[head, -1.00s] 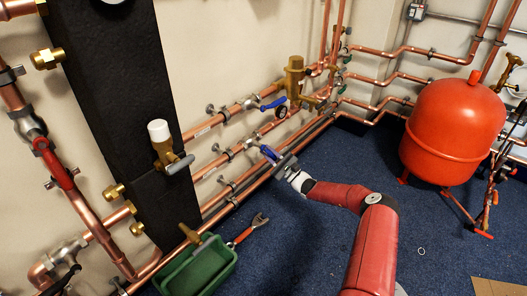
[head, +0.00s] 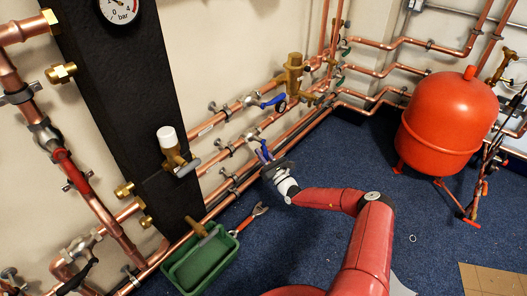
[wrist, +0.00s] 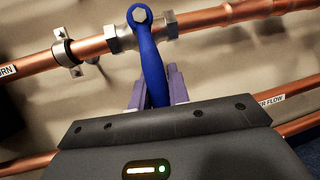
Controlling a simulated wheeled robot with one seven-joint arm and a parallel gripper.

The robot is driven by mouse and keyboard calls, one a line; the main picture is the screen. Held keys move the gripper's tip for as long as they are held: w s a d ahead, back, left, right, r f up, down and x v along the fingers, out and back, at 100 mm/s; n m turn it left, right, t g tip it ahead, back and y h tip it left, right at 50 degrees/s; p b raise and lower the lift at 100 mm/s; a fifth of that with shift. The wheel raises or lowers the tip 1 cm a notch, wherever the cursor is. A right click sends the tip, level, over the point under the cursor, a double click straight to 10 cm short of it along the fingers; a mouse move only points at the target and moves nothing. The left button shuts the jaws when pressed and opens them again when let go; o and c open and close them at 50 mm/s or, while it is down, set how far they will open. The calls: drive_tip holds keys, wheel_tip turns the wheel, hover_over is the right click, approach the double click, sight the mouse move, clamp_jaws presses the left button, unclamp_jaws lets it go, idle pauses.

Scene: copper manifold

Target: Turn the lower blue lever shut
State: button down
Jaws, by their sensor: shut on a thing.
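The lower blue lever (head: 266,150) is on the lower copper pipe in the head view, hanging down from its valve. In the wrist view the lever (wrist: 150,62) runs from a bolt on the silver valve (wrist: 125,38) down towards my gripper, roughly crosswise to the pipe. My gripper (wrist: 157,88) is shut on the lever, with its purple-grey fingers on both sides of the handle. The lever's lower end is hidden behind the gripper body. My gripper also shows in the head view (head: 268,160), small and partly merged with the lever.
An upper blue lever (head: 274,101) sits on the pipe above, close to a brass valve (head: 294,73). A green bin (head: 168,270) and a red-handled wrench (head: 250,219) lie on the floor to the left. A red tank (head: 440,125) stands right; blue carpet between is mostly clear.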

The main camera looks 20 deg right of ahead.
drive_tip(key=shift+s+a+f, duration=0.15)
drive_tip(key=shift+a+f, duration=0.05)
drive_tip(key=shift+a, duration=0.05)
drive_tip(key=c, duration=1.3)
unclamp_jaws()
drive_tip(key=shift+c, duration=0.2)
drive_tip(key=shift+r, duration=0.1)
drive_tip(key=shift+d, duration=0.1)
drive_tip(key=v, duration=0.7)
drive_tip(key=shift+s, duration=0.4)
